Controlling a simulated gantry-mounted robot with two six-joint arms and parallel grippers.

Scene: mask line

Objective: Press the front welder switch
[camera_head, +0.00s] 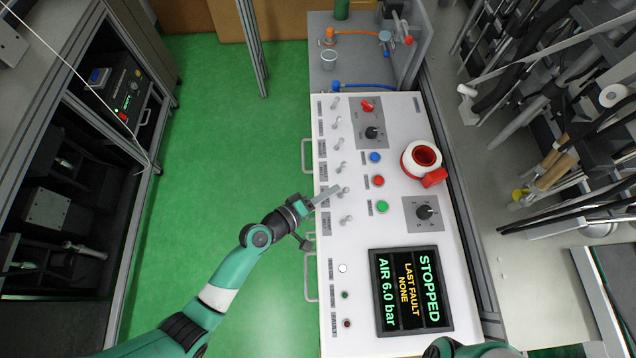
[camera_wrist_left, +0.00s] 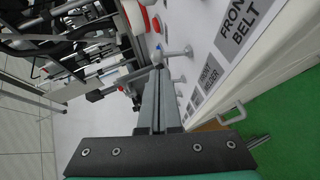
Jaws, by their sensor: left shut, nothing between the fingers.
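A column of metal toggle switches (camera_head: 338,145) runs along the left side of the white control panel (camera_head: 400,125). Their labels are too small to read in the head view. In the left wrist view a large label reads FRONT BELT (camera_wrist_left: 238,28); a smaller label (camera_wrist_left: 208,74) beside it reads FRONT and seemingly WELDER. My left gripper (camera_head: 334,191) is shut and empty, its tips over the panel's left edge close to a lower toggle. In the left wrist view the fingers (camera_wrist_left: 157,68) end near a toggle (camera_wrist_left: 178,52); contact cannot be told. My right gripper is not in view.
A display (camera_head: 410,290) reads STOPPED. Handles (camera_head: 308,155) stick out from the panel's left side. A cluttered rack lies at right; green floor (camera_head: 215,130) is open at left.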

